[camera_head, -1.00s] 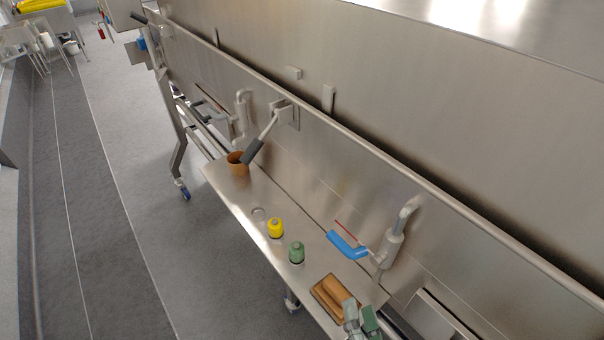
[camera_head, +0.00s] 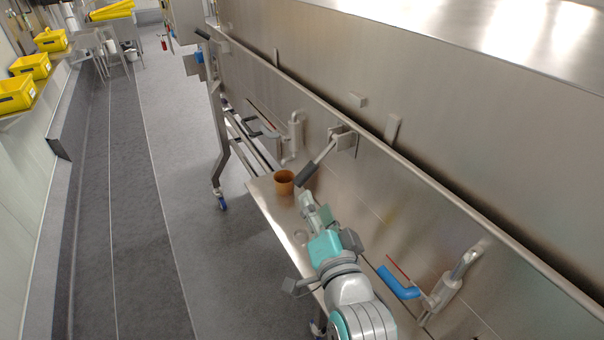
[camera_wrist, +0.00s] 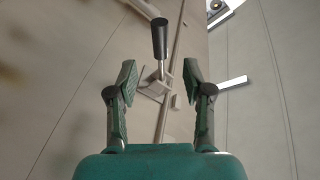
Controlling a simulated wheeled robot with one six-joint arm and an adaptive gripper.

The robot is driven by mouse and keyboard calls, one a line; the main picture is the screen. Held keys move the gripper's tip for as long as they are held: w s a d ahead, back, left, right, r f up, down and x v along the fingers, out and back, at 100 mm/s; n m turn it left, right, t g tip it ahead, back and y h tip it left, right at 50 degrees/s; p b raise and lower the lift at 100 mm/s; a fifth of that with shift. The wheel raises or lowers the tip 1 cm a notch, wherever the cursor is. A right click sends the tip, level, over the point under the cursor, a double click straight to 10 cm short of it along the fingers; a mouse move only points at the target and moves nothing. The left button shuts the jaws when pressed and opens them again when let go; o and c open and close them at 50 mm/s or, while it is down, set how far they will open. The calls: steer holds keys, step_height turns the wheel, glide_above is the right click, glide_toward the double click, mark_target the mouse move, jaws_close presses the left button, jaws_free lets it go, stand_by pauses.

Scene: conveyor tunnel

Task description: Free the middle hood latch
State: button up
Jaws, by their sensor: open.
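The middle latch is a steel bracket (camera_head: 343,140) on the hood's side wall with a lever sloping down and left to a black grip (camera_head: 312,170). In the wrist view the black grip (camera_wrist: 160,38) stands straight up above its bracket (camera_wrist: 154,84), seen in line with the gap between the fingers and farther off. My gripper (camera_head: 308,203) is just below the grip in the head view, above the shelf. In the wrist view my gripper (camera_wrist: 159,84) is open, with nothing held between its two fingers.
A brown cup (camera_head: 284,182) stands on the narrow steel shelf (camera_head: 262,192), close to my gripper and the grip. A blue-handled latch (camera_head: 398,283) is at the right, and another latch (camera_head: 294,132) at the left. Open floor (camera_head: 160,200) lies left of the shelf.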

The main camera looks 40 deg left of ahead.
mark_target(306, 178)
steer(key=x, duration=1)
jaws_close()
